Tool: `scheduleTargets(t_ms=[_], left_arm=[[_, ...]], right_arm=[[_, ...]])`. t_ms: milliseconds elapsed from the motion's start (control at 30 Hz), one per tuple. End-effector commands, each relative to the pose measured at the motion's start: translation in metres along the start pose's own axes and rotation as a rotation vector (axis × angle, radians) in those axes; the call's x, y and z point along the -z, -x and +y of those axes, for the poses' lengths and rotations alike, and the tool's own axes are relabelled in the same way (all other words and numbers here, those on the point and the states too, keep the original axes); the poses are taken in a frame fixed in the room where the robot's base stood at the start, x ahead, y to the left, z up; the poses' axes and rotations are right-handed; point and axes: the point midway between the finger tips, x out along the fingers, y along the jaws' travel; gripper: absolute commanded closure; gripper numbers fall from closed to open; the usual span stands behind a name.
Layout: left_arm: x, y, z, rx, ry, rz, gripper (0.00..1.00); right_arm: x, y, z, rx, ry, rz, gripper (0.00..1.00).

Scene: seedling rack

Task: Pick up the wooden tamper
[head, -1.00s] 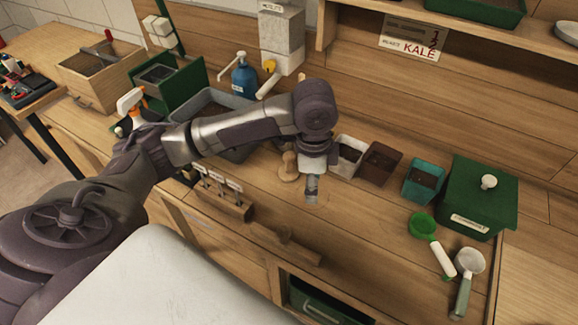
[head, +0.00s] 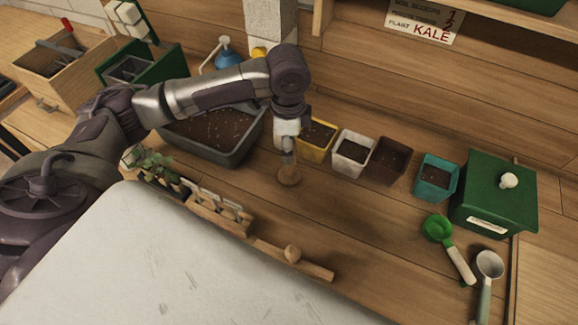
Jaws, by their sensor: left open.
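My right gripper is not in view.
Yellow (head: 316,140), white (head: 352,155), brown (head: 390,160) and teal (head: 437,178) pots stand to the right. A grey soil tub (head: 235,158) is at the left. A wooden label rack (head: 222,215) is in front. A green box (head: 495,195) and scoops (head: 438,229) lie far right.

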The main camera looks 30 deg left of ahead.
Motion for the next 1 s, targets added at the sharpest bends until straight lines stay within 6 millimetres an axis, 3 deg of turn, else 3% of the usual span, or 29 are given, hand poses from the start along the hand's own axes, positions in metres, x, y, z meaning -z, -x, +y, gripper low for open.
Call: scheduleTargets(t_ms=[167,367,500,633,967,1000], left_arm=[[0.0,-0.026,0.0,-0.002,0.0,-0.001,0.43],[0.001,-0.039,0.0,-0.001,0.0,-0.001,0.43],[0.005,-0.059,0.001,-0.003,0.001,-0.002,0.43],[0.005,-0.078,0.0,0.0,0.0,-0.001,0.43],[0.005,-0.086,0.0,0.001,-0.002,0.0,0.43],[0.005,-0.086,0.0,0.001,-0.001,0.0,0.49]], right_arm=[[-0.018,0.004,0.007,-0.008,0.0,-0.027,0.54],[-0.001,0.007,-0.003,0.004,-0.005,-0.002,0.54],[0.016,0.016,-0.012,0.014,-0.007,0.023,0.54],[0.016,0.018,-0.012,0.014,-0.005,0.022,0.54],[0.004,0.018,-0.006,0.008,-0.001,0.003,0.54],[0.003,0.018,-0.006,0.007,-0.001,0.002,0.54]])
